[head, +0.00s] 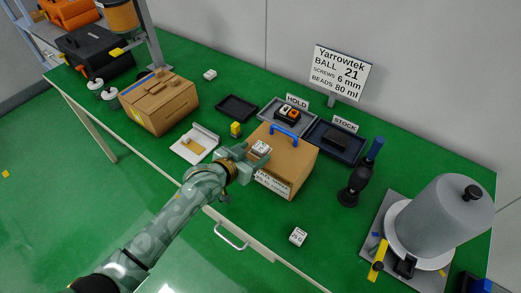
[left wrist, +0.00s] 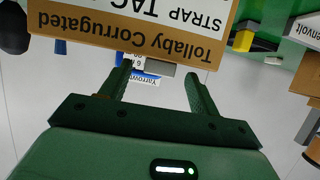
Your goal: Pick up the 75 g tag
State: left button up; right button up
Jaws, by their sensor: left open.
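A small white tag (head: 261,148) with dark print lies at the top of the cardboard box (head: 290,165), by its left front edge. Its print is too small to read, so I cannot tell if it is the 75 g one. Another white printed tag (head: 298,236) lies on the green bench at front right, and a white block (head: 210,74) lies further back. My left gripper (head: 250,157) is open at the box's upper front edge. In the left wrist view, its fingers (left wrist: 158,90) point at the box edge, with a small grey block (left wrist: 160,67) between them in the picture.
Behind are a HOLD tray (head: 268,117) and a STOCK tray (head: 355,158). A black bulb with a blue top (head: 350,190) stands right. A grey bell (head: 440,222) is further right.

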pick_arm(q)
jog(key=shift+w+d+f, duration=0.15)
jog(key=shift+w+d, duration=0.1)
jog(key=shift+w, duration=0.1)
jog(key=shift+s, duration=0.1)
jog(key=shift+c, duration=1)
jog(key=c, duration=0.9)
jog(key=shift+o, duration=0.2)
